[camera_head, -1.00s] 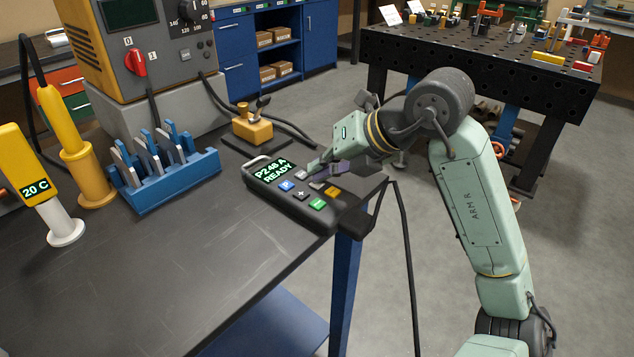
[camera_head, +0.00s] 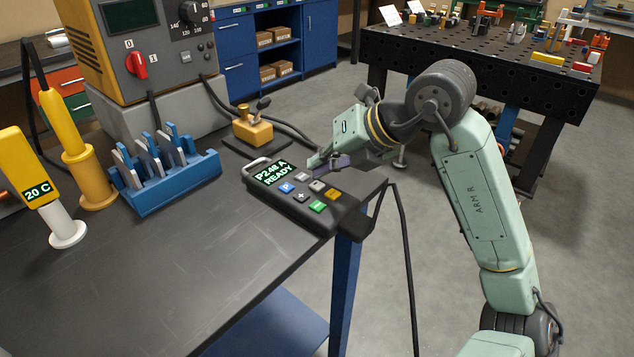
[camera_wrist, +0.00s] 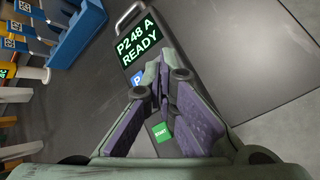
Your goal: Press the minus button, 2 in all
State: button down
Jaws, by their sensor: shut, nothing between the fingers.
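The dark control pendant (camera_head: 275,196) lies near the table's right corner, its screen (camera_head: 271,172) reading "P2 48 A READY". It has a blue P button (camera_head: 286,187), a plus button (camera_head: 301,196), a green button (camera_head: 317,206), a yellow button (camera_head: 333,194) and two grey buttons. The grey button beside the plus (camera_head: 316,186) looks like the minus button, but its mark is not readable. My gripper (camera_head: 318,164) is shut and empty, its tips appearing above the grey buttons, apart from them. In the wrist view my fingers (camera_wrist: 164,78) hide the pendant's middle buttons; P and START show.
A blue rack (camera_head: 165,185) with several upright pieces stands on the dark table (camera_head: 150,270) to the left. A yellow block-like device (camera_head: 252,130) stands behind the pendant. A cable (camera_head: 408,250) hangs off the table's right edge. The table front is clear.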

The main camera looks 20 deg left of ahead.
aim_at(322, 183)
jog(key=shift+r+p, duration=1.5)
jog(key=shift+r, duration=1.05)
jog(key=shift+d+f, duration=0.1)
